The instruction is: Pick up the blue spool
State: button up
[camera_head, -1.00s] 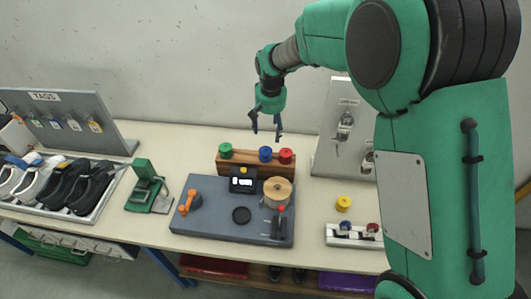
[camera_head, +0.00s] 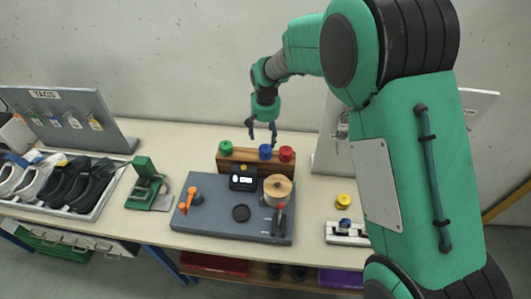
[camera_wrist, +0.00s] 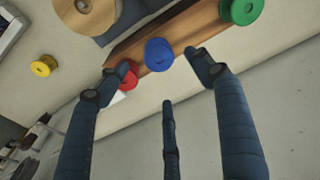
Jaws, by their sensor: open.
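The blue spool (camera_head: 265,152) stands on the wooden rack (camera_head: 238,162), between the green spool (camera_head: 226,148) on its left and the red spool (camera_head: 287,154) close on its right. My gripper (camera_head: 262,136) is open and empty, pointing down just above and behind the blue spool. In the wrist view the blue spool (camera_wrist: 158,54) shows ahead of and between my open fingers (camera_wrist: 158,62). The red spool (camera_wrist: 127,74) is partly behind the left finger there. I cannot tell the exact gap between fingers and spool.
A grey station (camera_head: 215,215) with a large wooden spool (camera_head: 278,189) stands in front of the rack. A yellow spool (camera_head: 343,201) stands on the table at the right. A shoe tray (camera_head: 98,203) and tag board (camera_head: 85,122) are at the left. A grey panel rises behind right.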

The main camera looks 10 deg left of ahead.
aim_at(266, 148)
jog(key=shift+w+f, duration=0.2)
jog(key=shift+f, duration=1.05)
jog(key=shift+w+f, duration=0.15)
jog(key=shift+f, duration=1.05)
jog(key=shift+f, duration=0.1)
jog(key=shift+w+f, duration=0.15)
jog(key=shift+f, duration=1.1)
jog(key=shift+w+f, duration=0.1)
jog(key=shift+f, duration=1.15)
jog(key=c, duration=1.2)
